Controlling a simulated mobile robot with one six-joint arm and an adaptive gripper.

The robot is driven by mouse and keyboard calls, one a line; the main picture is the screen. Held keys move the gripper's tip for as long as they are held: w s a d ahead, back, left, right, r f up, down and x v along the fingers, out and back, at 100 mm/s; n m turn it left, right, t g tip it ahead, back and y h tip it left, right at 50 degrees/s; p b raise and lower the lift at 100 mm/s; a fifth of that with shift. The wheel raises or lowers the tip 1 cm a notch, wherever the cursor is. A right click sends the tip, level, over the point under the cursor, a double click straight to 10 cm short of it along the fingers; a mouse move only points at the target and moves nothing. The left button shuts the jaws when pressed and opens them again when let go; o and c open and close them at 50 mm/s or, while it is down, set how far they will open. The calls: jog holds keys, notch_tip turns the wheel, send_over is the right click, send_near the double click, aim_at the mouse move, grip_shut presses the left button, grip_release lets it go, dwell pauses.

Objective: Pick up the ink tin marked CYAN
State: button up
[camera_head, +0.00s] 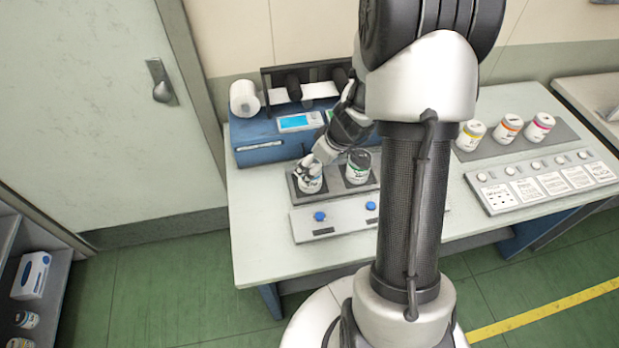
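A white tin (310,184) with a dark-marked label stands at the left of a dark tray (341,187) on the table. A second tin (358,172) with a dark lid and green on its label stands to its right. My gripper (309,168) is at the top of the left tin, pointing down, and covers its lid. The fingers are small here, and I cannot tell whether they hold the tin. The lettering is too small to read, so I cannot tell which tin is marked CYAN.
A blue machine (258,139) with a white roll (244,98) stands behind the tray. A panel with blue knobs (320,216) is in front. Yellow (470,137), orange (507,130) and magenta (539,128) banded tins stand at right. More tins (27,320) are on the left shelf. My arm hides the table's middle.

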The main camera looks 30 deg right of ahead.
jog(key=x, duration=0.2)
jog(key=b+x, duration=0.1)
jog(key=x, duration=0.3)
jog(key=shift+w+f, duration=0.15)
jog(key=shift+w, duration=0.25)
jog(key=shift+c, duration=0.3)
jog(key=c, duration=1.3)
jog(key=shift+c, duration=0.6)
